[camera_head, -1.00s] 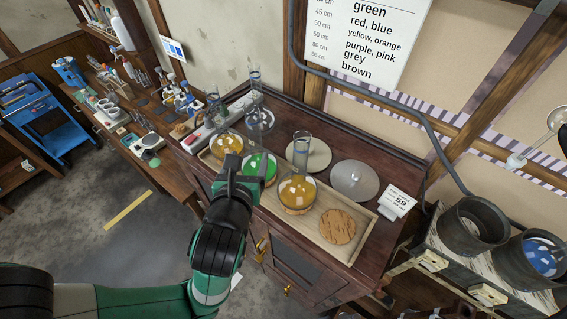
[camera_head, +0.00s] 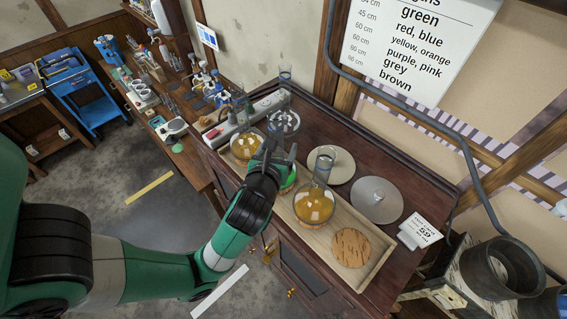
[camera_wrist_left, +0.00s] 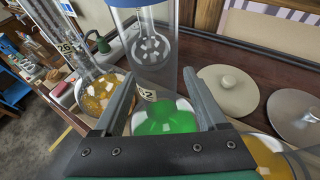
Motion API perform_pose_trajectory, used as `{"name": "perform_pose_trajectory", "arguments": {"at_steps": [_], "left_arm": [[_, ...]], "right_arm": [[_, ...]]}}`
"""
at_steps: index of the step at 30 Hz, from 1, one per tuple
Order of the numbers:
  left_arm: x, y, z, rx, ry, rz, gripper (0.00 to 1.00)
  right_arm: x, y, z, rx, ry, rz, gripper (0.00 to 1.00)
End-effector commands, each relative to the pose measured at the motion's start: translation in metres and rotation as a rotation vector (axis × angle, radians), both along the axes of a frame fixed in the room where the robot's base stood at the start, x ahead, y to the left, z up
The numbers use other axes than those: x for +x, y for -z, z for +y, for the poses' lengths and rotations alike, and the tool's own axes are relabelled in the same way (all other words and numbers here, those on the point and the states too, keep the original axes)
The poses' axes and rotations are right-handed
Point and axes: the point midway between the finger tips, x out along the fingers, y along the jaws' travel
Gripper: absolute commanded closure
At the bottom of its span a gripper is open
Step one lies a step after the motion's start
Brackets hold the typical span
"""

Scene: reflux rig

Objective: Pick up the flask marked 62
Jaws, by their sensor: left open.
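The flask with green liquid (camera_head: 290,178) stands in a wooden tray (camera_head: 352,212) between two amber flasks; my gripper partly covers it. My left gripper (camera_head: 277,153) is open at this flask. In the left wrist view its fingers (camera_wrist_left: 159,76) lie on either side of the neck, without visible contact. An amber flask (camera_wrist_left: 100,92) at the left there is marked 26. My right gripper is not in view.
The other amber flask (camera_head: 314,205) stands close to the right of the green one. A bare cork disc (camera_head: 351,247) is at the tray's right end. Behind are a pale round lid (camera_head: 331,164), a grey lid (camera_head: 377,199), and a sign (camera_head: 420,231) reading 59.

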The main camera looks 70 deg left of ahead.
Motion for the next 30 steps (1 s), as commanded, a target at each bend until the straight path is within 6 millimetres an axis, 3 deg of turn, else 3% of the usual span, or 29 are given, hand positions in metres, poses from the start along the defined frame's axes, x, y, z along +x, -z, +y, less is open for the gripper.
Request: {"name": "perform_pose_trajectory", "arguments": {"at_steps": [9, 21, 30], "left_arm": [[0.0006, 0.0036, 0.0041, 0.000, -0.002, 0.000, 0.27], [0.0006, 0.0033, 0.0040, 0.001, -0.002, -0.001, 0.99], [0.0005, 0.0032, 0.0039, 0.000, -0.003, -0.001, 1.00]], "right_arm": [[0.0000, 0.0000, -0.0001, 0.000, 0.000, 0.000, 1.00], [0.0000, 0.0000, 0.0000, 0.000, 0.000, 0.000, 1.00], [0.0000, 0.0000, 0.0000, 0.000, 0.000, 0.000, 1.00]]}}
